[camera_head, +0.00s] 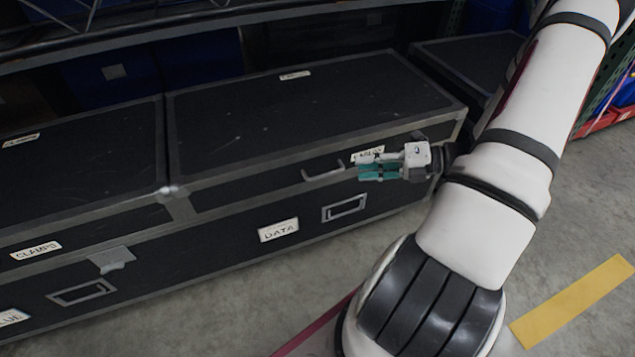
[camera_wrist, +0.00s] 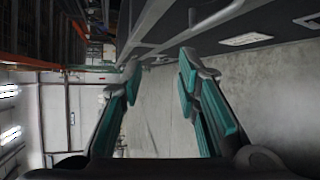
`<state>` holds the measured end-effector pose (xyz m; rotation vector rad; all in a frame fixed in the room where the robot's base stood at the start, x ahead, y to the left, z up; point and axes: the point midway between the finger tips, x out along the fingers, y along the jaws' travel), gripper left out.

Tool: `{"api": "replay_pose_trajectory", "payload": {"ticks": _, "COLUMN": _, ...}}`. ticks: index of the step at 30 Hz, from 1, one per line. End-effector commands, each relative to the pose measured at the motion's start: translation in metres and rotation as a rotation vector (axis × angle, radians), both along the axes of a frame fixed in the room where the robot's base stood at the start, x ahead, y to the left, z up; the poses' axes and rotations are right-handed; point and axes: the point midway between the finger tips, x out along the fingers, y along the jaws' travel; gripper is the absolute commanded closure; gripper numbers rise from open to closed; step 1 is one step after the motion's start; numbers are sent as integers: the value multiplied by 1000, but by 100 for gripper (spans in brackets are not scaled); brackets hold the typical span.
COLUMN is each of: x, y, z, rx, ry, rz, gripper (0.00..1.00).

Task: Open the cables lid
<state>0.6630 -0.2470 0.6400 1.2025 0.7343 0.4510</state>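A black case with grey metal edges has a closed lid (camera_head: 300,115), lying flat. A white label (camera_head: 375,150) on the lid's front edge is partly hidden by my gripper, and I cannot read it fully. A grey bar handle (camera_head: 322,173) sticks out from the case's front, left of that label. My gripper (camera_head: 362,171) is in front of the case near its right end, with its teal-padded fingers pointing left toward the handle. In the wrist view my gripper (camera_wrist: 160,75) has its fingers spread apart, with nothing seen between them.
To the left is another closed lid (camera_head: 80,165) with a CLAMPS label (camera_head: 36,250) and a latch (camera_head: 112,260). A shelf stands behind. Grey floor (camera_head: 575,235) is clear at right.

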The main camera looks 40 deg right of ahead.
Motion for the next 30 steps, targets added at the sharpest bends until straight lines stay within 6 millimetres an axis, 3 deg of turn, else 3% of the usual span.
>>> {"api": "replay_pose_trajectory", "payload": {"ticks": 1, "x": -5, "y": -11, "z": -27, "rx": 79, "ry": 21, "rz": -79, "gripper": 70}}
{"api": "replay_pose_trajectory", "payload": {"ticks": 3, "x": -10, "y": -23, "z": -48, "rx": 172, "ry": 47, "rz": -169, "gripper": 70}}
{"api": "replay_pose_trajectory", "payload": {"ticks": 7, "x": -16, "y": -37, "z": -74, "rx": 289, "ry": 73, "rz": -278, "gripper": 70}}
{"api": "replay_pose_trajectory", "payload": {"ticks": 11, "x": -18, "y": -42, "z": -82, "rx": 335, "ry": 82, "rz": -318, "gripper": 70}}
{"api": "replay_pose_trajectory", "payload": {"ticks": 16, "x": -4, "y": -34, "z": -85, "rx": 339, "ry": 83, "rz": -319, "gripper": 70}}
{"api": "replay_pose_trajectory", "payload": {"ticks": 30, "x": 71, "y": 9, "z": -98, "rx": 336, "ry": 83, "rz": -316, "gripper": 70}}
